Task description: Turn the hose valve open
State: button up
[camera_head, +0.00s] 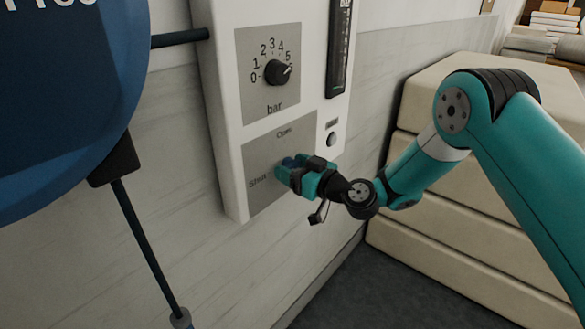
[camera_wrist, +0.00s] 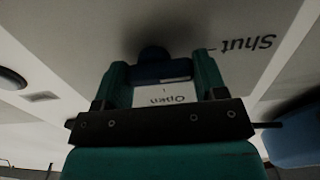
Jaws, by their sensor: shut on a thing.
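The hose valve is a dark blue handle (camera_wrist: 160,72) on a grey plate (camera_head: 262,201) low on the white wall panel. The plate is marked Open at the top and Shut at the left. My gripper (camera_head: 287,173) is at the plate from the right, shut on the valve handle. In the wrist view the handle sits between the two teal fingers of my gripper (camera_wrist: 164,80), and both words appear upside down. The fingers hide most of the handle in the head view, so I cannot tell exactly where it points.
Above is a black pressure knob (camera_head: 278,72) on a bar scale, turned near 5. A small round button (camera_head: 332,139) is right of the plate. Cream padded blocks (camera_head: 450,245) stand at right, behind my arm.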

jog(key=m+b, duration=0.2)
jog(key=m, duration=0.2)
jog(key=shift+w+d, duration=0.1)
jog(key=shift+d, duration=0.05)
jog(key=m+b, duration=0.1)
jog(key=m, duration=0.3)
jog(key=shift+d+r, duration=0.1)
jog(key=m, duration=0.5)
jog(key=shift+w+r, duration=0.1)
jog(key=shift+w, duration=0.05)
jog(key=m, duration=0.4)
jog(key=shift+w+d+m+p, duration=0.15)
jog(key=shift+m+p, duration=0.15)
jog(key=shift+m, duration=0.1)
jog(key=o, duration=0.8)
jog(key=shift+d, duration=0.1)
jog(key=shift+o, duration=0.7)
